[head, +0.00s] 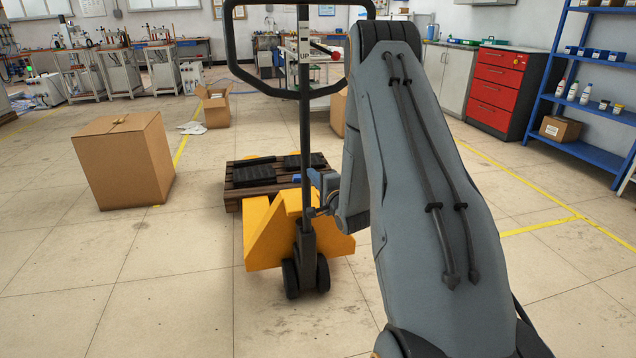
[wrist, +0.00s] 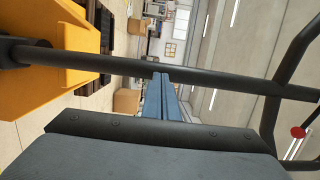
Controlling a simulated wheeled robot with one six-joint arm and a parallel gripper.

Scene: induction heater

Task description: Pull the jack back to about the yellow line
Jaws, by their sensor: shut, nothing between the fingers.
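The yellow pallet jack (head: 272,234) stands on the tiled floor, its dark wheels and upright handle shaft facing me. The handle shaft (head: 305,120) ends in a loop at the top. My gripper (head: 297,179) is shut and empty. Its blue fingers reach across the far side of the shaft, low down near the jack's body. In the wrist view the fingers (wrist: 161,78) meet the dark shaft (wrist: 100,63); I cannot tell whether they touch it. One yellow floor line (head: 540,226) runs at the right and another (head: 181,150) at the left.
A wooden pallet (head: 232,192) with black items sits beyond the jack. A closed cardboard box (head: 122,165) stands at the left, and an open box (head: 215,108) farther back. A red drawer cabinet (head: 497,85) and blue shelves (head: 585,85) stand at the right. Floor in front is clear.

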